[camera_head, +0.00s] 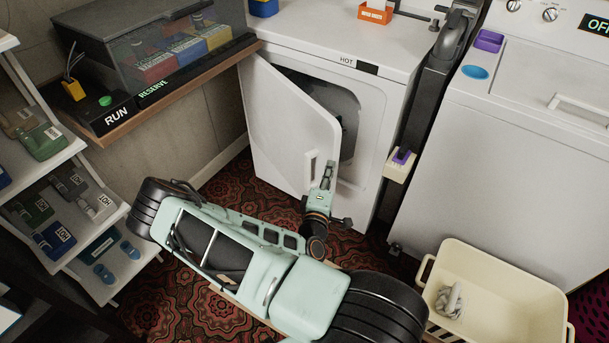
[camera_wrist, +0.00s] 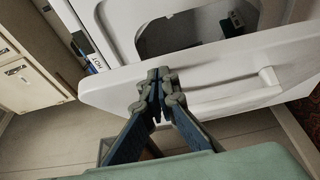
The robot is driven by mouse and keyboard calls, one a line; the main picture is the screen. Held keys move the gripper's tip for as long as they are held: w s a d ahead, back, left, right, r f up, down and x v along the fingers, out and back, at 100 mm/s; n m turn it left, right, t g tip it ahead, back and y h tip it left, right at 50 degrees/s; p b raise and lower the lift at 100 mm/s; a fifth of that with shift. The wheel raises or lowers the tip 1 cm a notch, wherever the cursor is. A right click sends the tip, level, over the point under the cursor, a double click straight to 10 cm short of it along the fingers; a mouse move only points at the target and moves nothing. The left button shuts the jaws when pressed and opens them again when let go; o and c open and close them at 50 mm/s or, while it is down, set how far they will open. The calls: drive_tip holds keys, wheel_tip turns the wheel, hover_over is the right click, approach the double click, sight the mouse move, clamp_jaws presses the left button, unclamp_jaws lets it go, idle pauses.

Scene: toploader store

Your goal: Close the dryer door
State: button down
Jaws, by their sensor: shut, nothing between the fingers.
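The white dryer (camera_head: 385,95) stands at the back centre. Its door (camera_head: 285,120) is hinged at the left and stands partly open, with the dark drum opening showing behind it. The door handle (camera_head: 311,167) is near the door's free edge. My gripper (camera_head: 326,177) is shut and empty, just by the handle side of the door in the head view. In the wrist view my gripper (camera_wrist: 157,77) is in front of the white door panel (camera_wrist: 220,70), its tips overlapping it. The handle (camera_wrist: 240,97) lies to the right. I cannot tell whether the tips touch the door.
A cream basket (camera_head: 497,290) with a grey cloth stands on the floor at the right, before the white washer (camera_head: 540,150). A shelf with bottles (camera_head: 60,200) is at the left. A wooden ledge with a clear case (camera_head: 165,60) is at the back left. Patterned carpet covers the floor.

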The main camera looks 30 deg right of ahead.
drive_tip(key=w+d+p, duration=0.2)
drive_tip(key=d, duration=0.7)
drive_tip(key=w+d+p, duration=0.3)
drive_tip(key=d, duration=0.6)
drive_tip(key=shift+a, duration=0.1)
